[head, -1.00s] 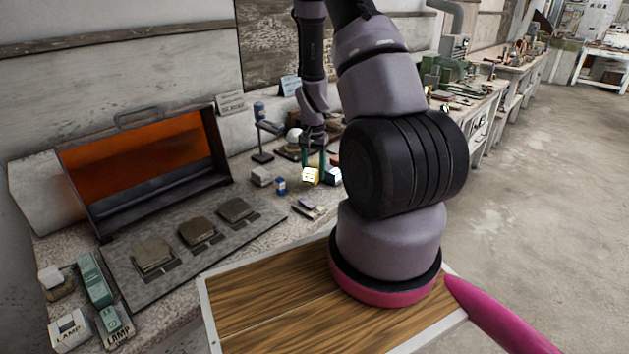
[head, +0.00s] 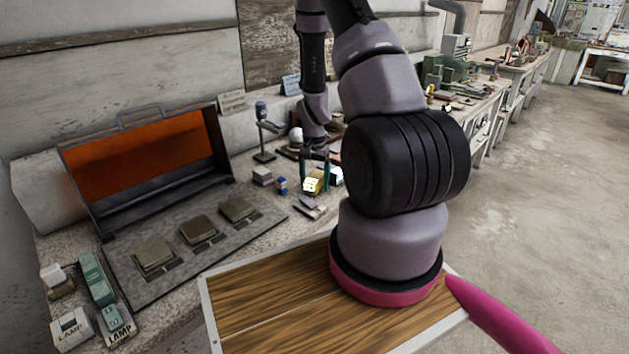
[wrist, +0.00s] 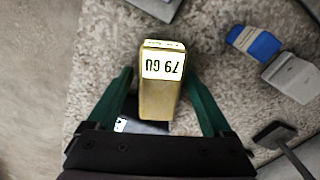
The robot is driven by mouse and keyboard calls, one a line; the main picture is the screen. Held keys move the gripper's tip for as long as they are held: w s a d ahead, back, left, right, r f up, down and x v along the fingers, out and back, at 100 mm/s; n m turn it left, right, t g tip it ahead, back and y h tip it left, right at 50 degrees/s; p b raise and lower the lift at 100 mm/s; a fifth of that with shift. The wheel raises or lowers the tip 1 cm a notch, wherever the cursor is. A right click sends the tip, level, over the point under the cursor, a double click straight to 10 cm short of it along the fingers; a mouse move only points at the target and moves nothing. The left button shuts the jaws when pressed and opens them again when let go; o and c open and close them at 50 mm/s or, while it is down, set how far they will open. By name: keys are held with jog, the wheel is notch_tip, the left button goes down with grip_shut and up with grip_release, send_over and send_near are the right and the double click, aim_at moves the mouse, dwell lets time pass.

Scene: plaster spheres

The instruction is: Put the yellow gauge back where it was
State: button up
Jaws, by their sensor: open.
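The yellow gauge (wrist: 158,100) is a brass-yellow block with a white label reading "79 GU", upside down in the wrist view. In the head view the gauge (head: 312,185) is on or just above the far part of the bench; its contact underneath is hidden. My gripper (wrist: 160,75) is open, with its green fingers on either side of the gauge and a visible gap at each side. In the head view my gripper (head: 315,176) points down at the gauge.
A blue-and-white box (wrist: 254,43) and a grey block (wrist: 290,77) lie to the right in the wrist view. A dark piece (wrist: 140,126) lies close by the gauge. A stand (head: 264,140) rises behind. An orange-lined case (head: 140,160) stands left.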

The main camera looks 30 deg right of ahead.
notch_tip(320, 180, up, 12)
notch_tip(320, 180, up, 19)
jog(key=n+t+y, duration=0.1)
jog(key=n+t, duration=0.1)
jog(key=t, duration=0.1)
send_over(314, 176)
jog(key=s+a, duration=0.4)
jog(key=a, duration=0.3)
jog(key=s+a+r+n+t, duration=0.1)
jog(key=s+a+r+t, duration=0.1)
jog(key=s+r, duration=0.5)
jog(key=s+a+r+n+t+y, duration=0.1)
jog(key=s+a+r+n+t, duration=0.1)
jog(key=s+a+r, duration=0.2)
jog(key=s+r, duration=0.3)
jog(key=s, duration=0.1)
jog(key=shift+s+a, duration=0.15)
jog(key=shift+s, duration=0.25)
